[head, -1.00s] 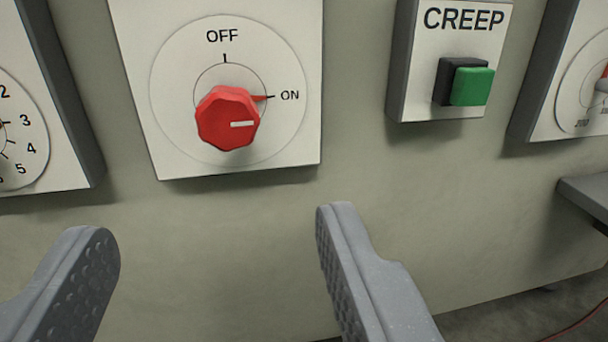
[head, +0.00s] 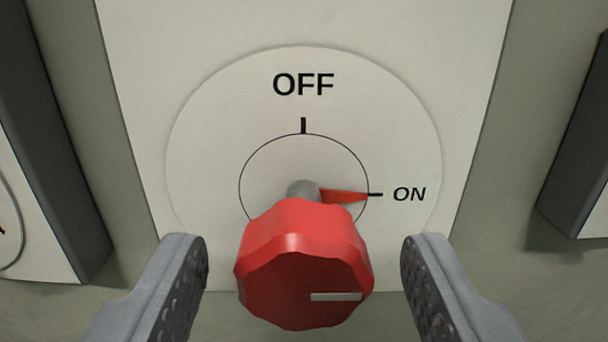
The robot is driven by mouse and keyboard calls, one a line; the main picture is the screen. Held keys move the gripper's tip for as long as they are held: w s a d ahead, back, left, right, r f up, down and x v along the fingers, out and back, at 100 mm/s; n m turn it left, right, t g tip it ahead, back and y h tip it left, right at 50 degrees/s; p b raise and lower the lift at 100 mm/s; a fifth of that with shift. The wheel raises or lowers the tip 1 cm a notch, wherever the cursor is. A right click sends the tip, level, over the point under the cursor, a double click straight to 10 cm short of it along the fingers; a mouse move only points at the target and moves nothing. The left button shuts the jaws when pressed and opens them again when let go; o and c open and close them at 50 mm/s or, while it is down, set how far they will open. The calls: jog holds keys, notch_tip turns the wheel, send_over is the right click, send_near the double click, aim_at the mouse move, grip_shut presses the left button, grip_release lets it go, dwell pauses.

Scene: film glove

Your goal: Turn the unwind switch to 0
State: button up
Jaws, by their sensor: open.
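A red faceted knob (head: 303,260) stands out on a grey shaft from a white switch plate (head: 150,60) with OFF at the top and ON at the right. Its red pointer (head: 343,196) and the white line on its face both point right, at ON. No "unwind" or "0" lettering shows on this plate. My gripper (head: 304,275) is open, with one grey finger on each side of the knob. A gap shows between each finger and the knob, so neither appears to touch it.
Part of another panel box (head: 40,220) stands at the left edge, and another box (head: 575,140) stands at the right edge. The greenish wall (head: 500,190) is bare between the boxes.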

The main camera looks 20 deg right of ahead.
jog(key=shift+x, duration=1.2)
